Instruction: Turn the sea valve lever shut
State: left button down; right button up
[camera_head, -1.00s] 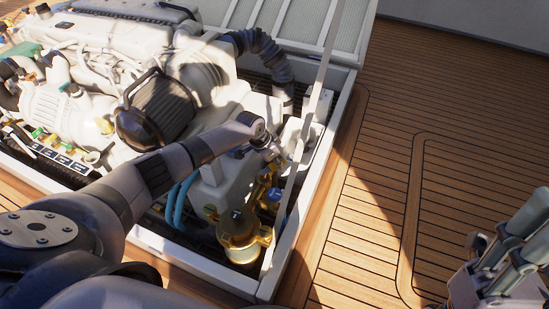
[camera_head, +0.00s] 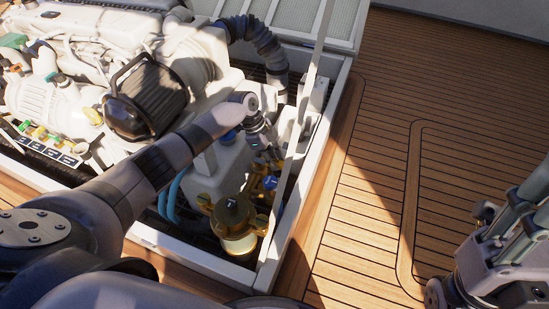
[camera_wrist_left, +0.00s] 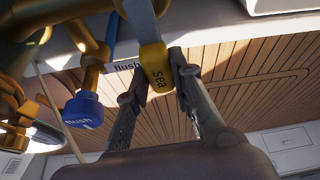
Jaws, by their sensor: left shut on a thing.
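The sea valve lever, with a yellow grip marked "sea" (camera_wrist_left: 157,72), hangs between the fingers of my left gripper (camera_wrist_left: 158,88) in the left wrist view. The gripper is shut on this grip. In the head view my left gripper (camera_head: 268,143) reaches down into the hatch beside the brass valve pipework. The lever is too small and hidden to make out there. A blue handle marked "flush" (camera_wrist_left: 83,110) is left of my fingers, apart from them; its blue also shows in the head view (camera_head: 270,183). My right arm's end (camera_head: 490,255) is at the right edge; its jaws are unclear.
A brass strainer (camera_head: 236,222) stands just in front of the valves. The white hatch frame (camera_head: 305,165) and a thin upright strut (camera_head: 318,60) rise close on the right. The white engine (camera_head: 75,55) fills the left. Teak deck (camera_head: 370,215) on the right is clear.

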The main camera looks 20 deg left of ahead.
aim_at(260, 161)
pick_arm(q)
jog(key=shift+s+d+m, duration=0.1)
jog(key=shift+s+m, duration=0.2)
jog(key=shift+m, duration=0.1)
jog(key=shift+g, duration=0.3)
jog(key=c, duration=1.4)
grip_release()
jog(key=shift+r, duration=0.2)
jog(key=v, duration=1.1)
jog(key=shift+a+r, duration=0.2)
jog(key=shift+r, duration=0.05)
jog(key=shift+s, duration=0.15)
